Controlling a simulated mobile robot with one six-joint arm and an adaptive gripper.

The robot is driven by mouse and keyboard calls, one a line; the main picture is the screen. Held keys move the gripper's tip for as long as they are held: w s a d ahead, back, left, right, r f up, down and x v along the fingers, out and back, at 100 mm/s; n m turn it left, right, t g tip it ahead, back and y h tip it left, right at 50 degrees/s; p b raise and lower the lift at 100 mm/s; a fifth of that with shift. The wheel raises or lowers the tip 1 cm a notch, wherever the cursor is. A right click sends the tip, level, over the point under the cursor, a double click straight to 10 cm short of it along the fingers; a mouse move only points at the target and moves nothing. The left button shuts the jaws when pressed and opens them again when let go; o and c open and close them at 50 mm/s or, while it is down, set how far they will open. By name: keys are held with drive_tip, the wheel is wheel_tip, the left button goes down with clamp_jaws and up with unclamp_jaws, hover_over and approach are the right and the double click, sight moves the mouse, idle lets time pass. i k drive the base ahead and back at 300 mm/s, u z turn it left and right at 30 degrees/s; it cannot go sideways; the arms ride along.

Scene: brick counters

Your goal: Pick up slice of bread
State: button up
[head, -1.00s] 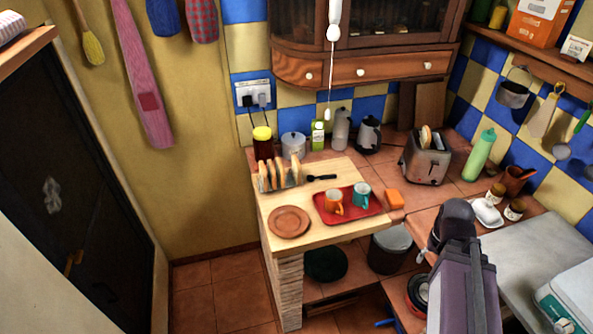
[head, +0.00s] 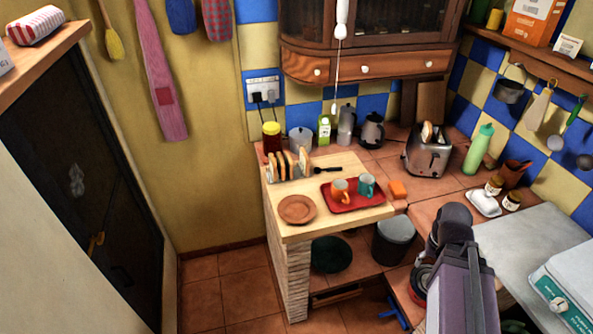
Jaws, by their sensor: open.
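Several slices of bread (head: 281,166) stand upright in a row in a rack at the back left of the wooden board. More bread (head: 427,132) sticks up out of the slots of the metal toaster (head: 428,158) on the counter to the right. My arm shows at the lower right, apart from the bread. My gripper cannot be made out in this view.
The wooden board (head: 331,218) also holds a brown plate (head: 297,209), a red tray (head: 350,203) with orange and teal cups, and a dark utensil (head: 327,170). Floor is clear left of the brick counter support (head: 293,280).

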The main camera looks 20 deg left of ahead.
sight(304, 158)
drive_tip(key=k, duration=0.4)
drive_tip(key=u, duration=0.05)
drive_tip(key=i, duration=1.35)
drive_tip(key=u, duration=0.6)
